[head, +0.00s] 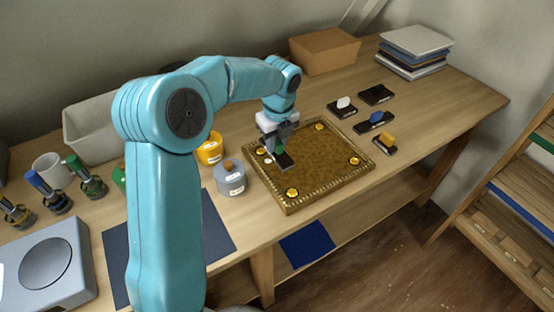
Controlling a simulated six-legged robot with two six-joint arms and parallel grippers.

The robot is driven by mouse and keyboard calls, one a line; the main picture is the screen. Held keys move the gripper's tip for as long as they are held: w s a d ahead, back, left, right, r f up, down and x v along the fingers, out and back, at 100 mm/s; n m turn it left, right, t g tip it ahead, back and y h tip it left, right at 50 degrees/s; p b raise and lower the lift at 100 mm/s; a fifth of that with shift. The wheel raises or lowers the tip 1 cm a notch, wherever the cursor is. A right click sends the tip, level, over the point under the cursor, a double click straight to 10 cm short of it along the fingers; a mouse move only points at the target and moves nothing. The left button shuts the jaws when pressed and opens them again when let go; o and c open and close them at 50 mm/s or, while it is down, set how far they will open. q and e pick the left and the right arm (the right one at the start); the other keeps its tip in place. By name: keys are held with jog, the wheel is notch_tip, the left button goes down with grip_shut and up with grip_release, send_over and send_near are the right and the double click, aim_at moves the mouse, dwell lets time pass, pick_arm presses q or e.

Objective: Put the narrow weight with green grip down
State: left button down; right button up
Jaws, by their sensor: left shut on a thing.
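My left gripper (277,146) is over the left part of a gilt tray (305,192), pointing down. It is shut on the narrow weight with green grip (284,161). The weight has a dark, flat base, and a bit of green shows between the fingers. The base is at or just above the tray's surface; I cannot tell if it touches. The fingers hide part of the grip. My right gripper is not in view.
Dark weights with white (343,103), black (376,92), blue (376,118) and orange grips (387,138) lie right of the tray. A grey pot (229,180) and a yellow pot (210,150) stand left. A cardboard box (325,52) and stacked books (413,52) stand behind.

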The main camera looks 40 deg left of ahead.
aim_at(277, 145)
pick_arm(q)
notch_tip(277, 145, down, 7)
jog(key=shift+s+r, duration=0.1)
jog(key=shift+r, duration=0.05)
dwell(0.4)
jog(key=c, duration=0.9)
grip_release()
jog(key=shift+f, duration=0.2)
jog(key=shift+r, duration=0.1)
jog(key=r, duration=0.4)
jog(key=d+r, duration=0.1)
jog(key=r, duration=0.7)
jog(key=shift+s+d+r, duration=0.1)
jog(key=shift+s+d, duration=0.05)
jog(key=shift+s, duration=0.25)
